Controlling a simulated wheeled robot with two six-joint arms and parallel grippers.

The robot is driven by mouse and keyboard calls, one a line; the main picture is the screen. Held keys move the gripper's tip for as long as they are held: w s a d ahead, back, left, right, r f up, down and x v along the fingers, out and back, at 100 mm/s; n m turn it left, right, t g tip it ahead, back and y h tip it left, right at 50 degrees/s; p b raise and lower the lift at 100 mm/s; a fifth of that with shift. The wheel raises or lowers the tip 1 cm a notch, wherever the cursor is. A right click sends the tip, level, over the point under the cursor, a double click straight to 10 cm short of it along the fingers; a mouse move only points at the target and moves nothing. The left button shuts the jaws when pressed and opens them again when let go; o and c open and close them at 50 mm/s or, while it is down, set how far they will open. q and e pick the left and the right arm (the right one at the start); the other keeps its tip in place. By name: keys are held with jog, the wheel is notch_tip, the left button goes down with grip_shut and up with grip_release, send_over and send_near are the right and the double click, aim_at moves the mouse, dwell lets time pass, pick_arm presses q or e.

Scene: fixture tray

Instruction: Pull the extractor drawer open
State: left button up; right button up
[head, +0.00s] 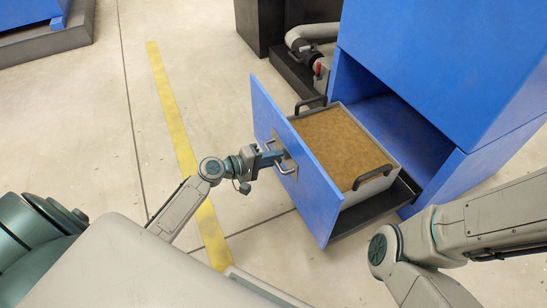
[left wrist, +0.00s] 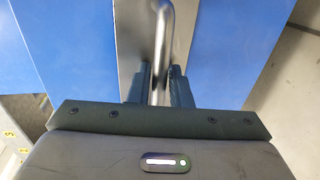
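The extractor drawer (head: 312,200) stands pulled well out of the blue cabinet (head: 440,70), with its open top showing. Its blue front carries a metal bar handle (head: 289,171). My left gripper (head: 279,157) is at this handle. In the left wrist view, its two dark fingers (left wrist: 160,85) are close on either side of the handle bar (left wrist: 161,40), which runs between them, so it looks shut on the bar. My right arm is at the lower right of the head view; its gripper is out of view.
Inside the drawer sits a grey box (head: 374,184) with a brown top and two dark handles. A grey pipe (head: 312,33) with a red-handled valve is behind the drawer. The floor left of the drawer is clear, with a yellow line (head: 172,110).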

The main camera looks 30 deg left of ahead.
pick_arm(q)
jog(key=shift+s, duration=0.1)
jog(key=p+v, duration=0.2)
jog(key=v, duration=0.8)
jog(key=shift+s+a, duration=0.2)
jog(key=shift+s, duration=0.05)
jog(key=shift+r, duration=0.1)
